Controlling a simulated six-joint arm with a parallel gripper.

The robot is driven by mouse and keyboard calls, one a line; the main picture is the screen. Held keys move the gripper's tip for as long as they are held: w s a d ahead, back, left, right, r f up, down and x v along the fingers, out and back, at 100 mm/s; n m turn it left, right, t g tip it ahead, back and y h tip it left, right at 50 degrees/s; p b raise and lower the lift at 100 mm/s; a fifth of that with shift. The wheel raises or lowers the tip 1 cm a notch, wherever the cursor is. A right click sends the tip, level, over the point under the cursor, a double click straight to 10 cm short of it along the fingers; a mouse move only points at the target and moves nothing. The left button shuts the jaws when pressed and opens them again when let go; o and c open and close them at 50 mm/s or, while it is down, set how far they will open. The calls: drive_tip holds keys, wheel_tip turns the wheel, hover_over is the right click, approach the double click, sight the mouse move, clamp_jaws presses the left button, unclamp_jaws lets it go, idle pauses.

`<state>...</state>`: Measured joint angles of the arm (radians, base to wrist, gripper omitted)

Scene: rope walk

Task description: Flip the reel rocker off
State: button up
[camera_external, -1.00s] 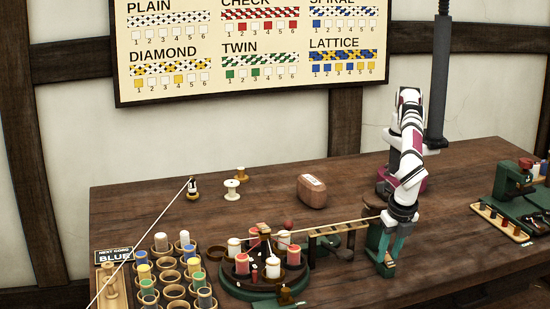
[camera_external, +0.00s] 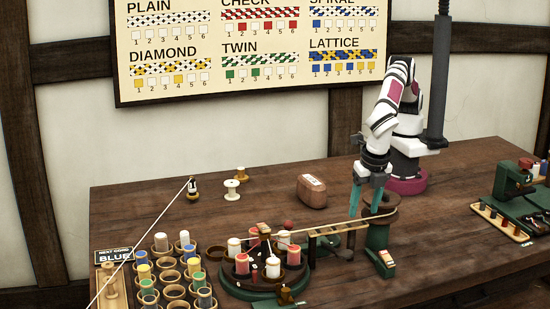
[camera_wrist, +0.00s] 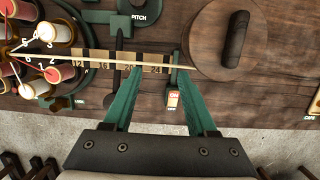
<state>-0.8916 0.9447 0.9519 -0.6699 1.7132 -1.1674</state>
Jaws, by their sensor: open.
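The reel rocker (camera_external: 387,257) is a small switch on the green stand in front of the wooden reel (camera_external: 383,210). In the wrist view the rocker (camera_wrist: 173,99) shows a red-orange half marked ON, with an OFF label below it. I cannot tell which half is pressed. My gripper (camera_external: 366,208) is open and empty, with teal fingers, behind and left of the rocker, by the reel. In the wrist view my gripper (camera_wrist: 158,72) has its right finger beside the rocker, apparently above it.
A cream cord (camera_external: 330,225) runs from the turntable of bobbins (camera_external: 262,284) over a ruled bar (camera_wrist: 120,65) to the reel, passing close to my fingers. A wooden block (camera_external: 312,191) lies behind.

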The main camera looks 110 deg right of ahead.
drive_tip(key=d+r, duration=0.1)
drive_tip(key=w+d+r, duration=0.1)
drive_tip(key=shift+w+d, duration=0.15)
drive_tip(key=shift+d, duration=0.25)
drive_tip(key=shift+f, duration=0.1)
drive_tip(key=s+d+r+m+y, duration=0.1)
drive_tip(key=d+r+m, duration=0.25)
drive_tip(key=d, duration=0.35)
drive_tip(key=s+d+r+m+g, duration=0.1)
drive_tip(key=s+d+r+m, duration=0.1)
drive_tip(key=d+r+m, duration=0.3)
drive_tip(key=s+d+r+m+y, duration=0.1)
drive_tip(key=d+r+m, duration=0.1)
drive_tip(key=d, duration=0.6)
drive_tip(key=s+d+f+m+y, duration=0.1)
drive_tip(key=s+d+m, duration=0.4)
drive_tip(key=s, duration=0.4)
drive_tip(key=s+d+f+m+y, duration=0.1)
drive_tip(key=s+d+f+m, duration=0.1)
drive_tip(key=s+d+m, duration=0.3)
drive_tip(key=s+m, duration=0.3)
drive_tip(key=s, duration=0.1)
drive_tip(key=shift+d+f+t, duration=0.15)
drive_tip(key=shift+f+t, duration=0.15)
drive_tip(key=shift+t, duration=0.1)
